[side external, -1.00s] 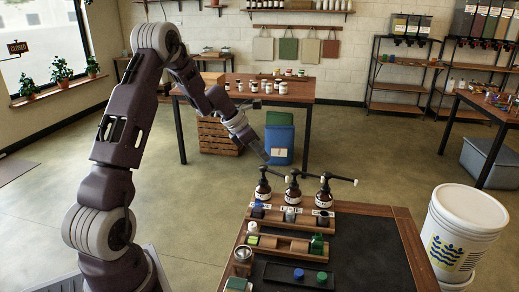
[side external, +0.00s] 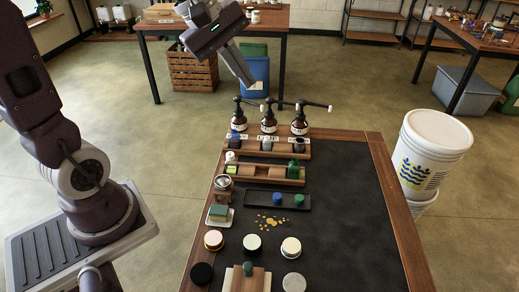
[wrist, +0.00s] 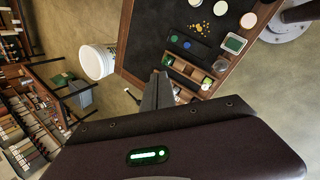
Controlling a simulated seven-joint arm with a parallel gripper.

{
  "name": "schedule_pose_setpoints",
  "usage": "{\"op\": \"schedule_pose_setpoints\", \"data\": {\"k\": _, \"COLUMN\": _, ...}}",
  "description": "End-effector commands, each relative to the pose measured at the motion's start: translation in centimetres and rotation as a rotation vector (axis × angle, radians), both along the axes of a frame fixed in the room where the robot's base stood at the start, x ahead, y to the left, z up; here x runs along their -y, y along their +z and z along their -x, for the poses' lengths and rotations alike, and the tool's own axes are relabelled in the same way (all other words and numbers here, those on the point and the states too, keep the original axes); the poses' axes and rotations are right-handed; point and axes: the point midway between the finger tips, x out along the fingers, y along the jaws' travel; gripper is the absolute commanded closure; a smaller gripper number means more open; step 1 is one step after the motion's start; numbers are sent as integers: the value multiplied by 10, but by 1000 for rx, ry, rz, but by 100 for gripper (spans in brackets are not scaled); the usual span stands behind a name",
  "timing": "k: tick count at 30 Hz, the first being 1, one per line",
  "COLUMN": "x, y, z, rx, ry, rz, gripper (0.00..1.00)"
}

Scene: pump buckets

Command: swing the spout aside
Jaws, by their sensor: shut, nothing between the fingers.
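Three brown pump bottles with black pump heads stand in a row at the far end of the table in the side external view: the left bottle (side external: 239,122), the middle bottle (side external: 269,124) and the right bottle (side external: 300,126). The right bottle's spout (side external: 318,106) points right and has a pale tip. The other spouts also seem to point right, but they overlap the neighbouring heads. My gripper (side external: 251,83) is shut and empty, just above and behind the left and middle pump heads. In the wrist view its shut fingers (wrist: 160,80) hide much of the bottles; contact cannot be told.
A wooden rack (side external: 265,174) and a black tray (side external: 262,201) lie in front of the bottles on the table. Several jars and lids stand nearer. A white bucket (side external: 433,150) stands on the floor right of the table. The table's right side (side external: 350,200) is clear.

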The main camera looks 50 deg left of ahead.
Motion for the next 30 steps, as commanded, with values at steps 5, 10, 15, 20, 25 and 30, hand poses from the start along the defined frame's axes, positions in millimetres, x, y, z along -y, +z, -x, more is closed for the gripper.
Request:
{"op": "schedule_pose_setpoints", "data": {"k": 5, "x": 55, "y": 9, "z": 128, "rx": 135, "ry": -793, "rz": -499, "gripper": 100}}
{"op": "schedule_pose_setpoints", "data": {"k": 10, "x": 49, "y": -4, "z": 180, "rx": 177, "ry": -1146, "rz": -765, "gripper": 100}}
{"op": "schedule_pose_setpoints", "data": {"k": 15, "x": 31, "y": 3, "z": 139, "rx": 131, "ry": -1146, "rz": -827, "gripper": 100}}
{"op": "schedule_pose_setpoints", "data": {"k": 20, "x": -36, "y": -4, "z": 14, "rx": 53, "ry": -1010, "rz": -847, "gripper": 100}}
{"op": "schedule_pose_setpoints", "data": {"k": 25, "x": -135, "y": -60, "z": -84, "rx": 27, "ry": -873, "rz": -839, "gripper": 100}}
{"op": "schedule_pose_setpoints", "data": {"k": 30, "x": -196, "y": -106, "z": -119, "rx": 29, "ry": -789, "rz": -829, "gripper": 100}}
